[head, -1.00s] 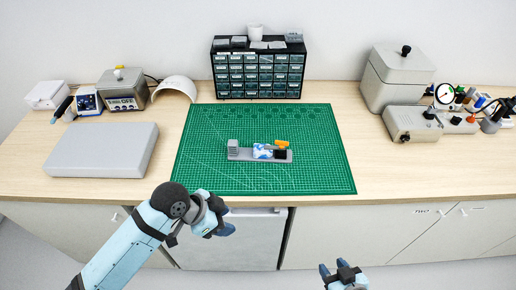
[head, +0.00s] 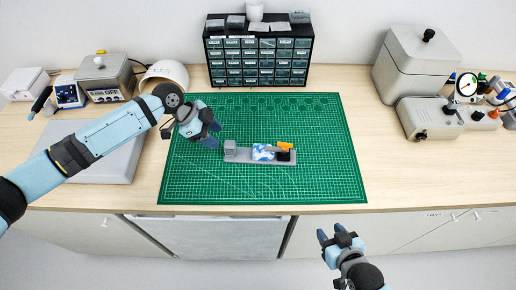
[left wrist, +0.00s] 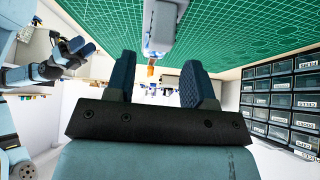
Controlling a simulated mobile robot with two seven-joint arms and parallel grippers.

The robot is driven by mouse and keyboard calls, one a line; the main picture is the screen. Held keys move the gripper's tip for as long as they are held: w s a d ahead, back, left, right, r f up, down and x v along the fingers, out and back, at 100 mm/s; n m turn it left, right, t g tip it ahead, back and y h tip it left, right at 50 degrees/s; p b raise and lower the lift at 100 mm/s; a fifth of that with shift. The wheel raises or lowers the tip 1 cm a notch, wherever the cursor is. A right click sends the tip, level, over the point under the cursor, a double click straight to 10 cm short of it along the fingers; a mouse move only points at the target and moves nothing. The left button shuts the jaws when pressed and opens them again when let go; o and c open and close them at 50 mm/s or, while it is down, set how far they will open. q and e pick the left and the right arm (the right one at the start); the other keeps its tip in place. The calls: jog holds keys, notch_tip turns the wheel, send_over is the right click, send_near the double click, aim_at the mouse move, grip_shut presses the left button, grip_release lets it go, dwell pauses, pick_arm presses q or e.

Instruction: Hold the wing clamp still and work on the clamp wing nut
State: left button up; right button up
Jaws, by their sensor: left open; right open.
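The wing clamp (head: 233,154) is a grey bar-shaped fixture lying on the green mat, with a grey block at its left end. A blue-and-white piece (head: 263,152) sits on its middle. The orange wing nut (head: 285,147) is at its right end, above a black part. My left gripper (head: 212,135) is open and empty over the mat, just up and left of the clamp's grey block. In the left wrist view the clamp (left wrist: 160,28) and the orange nut (left wrist: 151,70) show ahead of the open fingers (left wrist: 165,80). My right gripper (head: 337,236) is open and empty in front of the bench edge.
The green cutting mat (head: 330,180) is otherwise clear. A drawer cabinet (head: 260,60) stands behind it. A grey flat case (head: 95,165) lies at left under my left arm. Grey boxes (head: 415,65) and a dial gauge (head: 467,85) stand at right.

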aim_at(230, 149)
pick_arm(q)
jog(key=b+x, duration=0.1)
jog(key=x, duration=0.2)
jog(key=shift+w+f+b, duration=0.1)
jog(key=shift+f+b, duration=0.1)
jog(key=shift+b, duration=0.2)
jog(key=b+x, duration=0.2)
jog(key=x, duration=0.1)
jog(key=shift+d+f+b, duration=0.3)
jog(key=shift+d+f, duration=0.05)
jog(key=shift+f, duration=0.1)
jog(key=shift+d, duration=0.1)
grip_shut()
jog(key=shift+f, duration=0.25)
dwell(0.6)
